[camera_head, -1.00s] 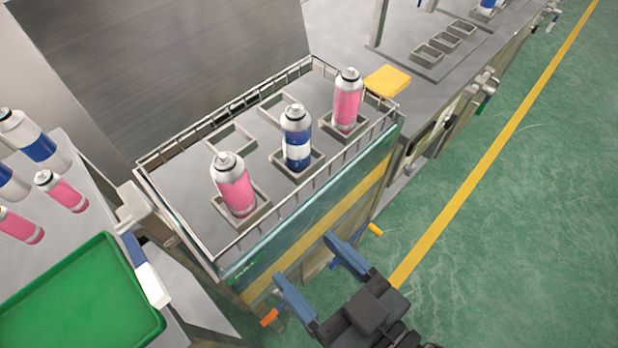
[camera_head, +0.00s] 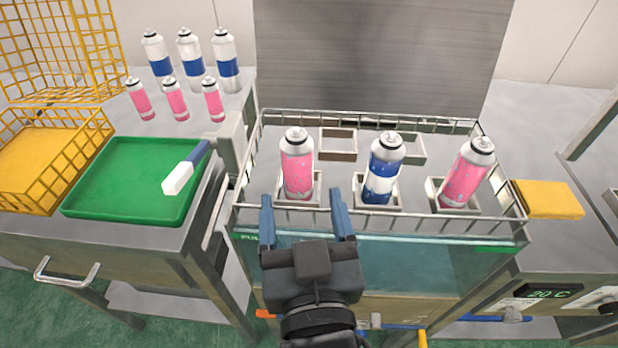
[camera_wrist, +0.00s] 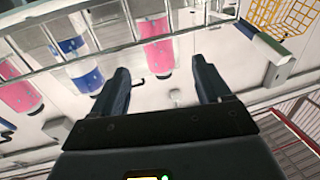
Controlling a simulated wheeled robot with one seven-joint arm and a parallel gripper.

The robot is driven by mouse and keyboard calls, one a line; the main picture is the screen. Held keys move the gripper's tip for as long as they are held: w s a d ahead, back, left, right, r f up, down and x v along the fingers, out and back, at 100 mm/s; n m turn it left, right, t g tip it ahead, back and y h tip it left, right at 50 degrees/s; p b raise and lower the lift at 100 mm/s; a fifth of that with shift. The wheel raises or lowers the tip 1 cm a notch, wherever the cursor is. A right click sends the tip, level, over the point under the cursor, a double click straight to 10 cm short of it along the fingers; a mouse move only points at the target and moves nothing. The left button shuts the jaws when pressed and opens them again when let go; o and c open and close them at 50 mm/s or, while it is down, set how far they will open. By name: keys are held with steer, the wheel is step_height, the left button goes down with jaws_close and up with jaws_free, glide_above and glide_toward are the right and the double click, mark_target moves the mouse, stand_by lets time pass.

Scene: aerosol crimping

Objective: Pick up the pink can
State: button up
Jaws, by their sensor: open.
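A pink can (camera_head: 297,170) with a silver top stands in a square holder at the left of the tank's front row. A second pink can (camera_head: 466,175) stands tilted in the right holder, with a blue and white can (camera_head: 383,172) between them. Three more pink cans (camera_head: 176,100) stand on the left table. My gripper (camera_head: 303,204) is open and empty in front of the tank's front rim, just before the left pink can. The wrist view shows the pink can (camera_wrist: 155,38) beyond and between my open fingers (camera_wrist: 157,75), apart from them.
The tank has a wire rail (camera_head: 415,222) around its rim. On the left are a green tray (camera_head: 120,190) with a white and blue tool (camera_head: 185,170), yellow wire baskets (camera_head: 60,150) and white and blue cans (camera_head: 190,55). A yellow block (camera_head: 548,199) lies right.

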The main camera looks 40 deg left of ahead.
mark_target(299, 175)
steer(key=x, duration=0.3)
steer(key=p+x, duration=0.1)
steer(key=x, duration=0.3)
steer(key=shift+w+f, duration=0.2)
steer(key=shift+f, duration=0.05)
steer(key=shift+c, duration=0.2)
steer(key=c, duration=1.2)
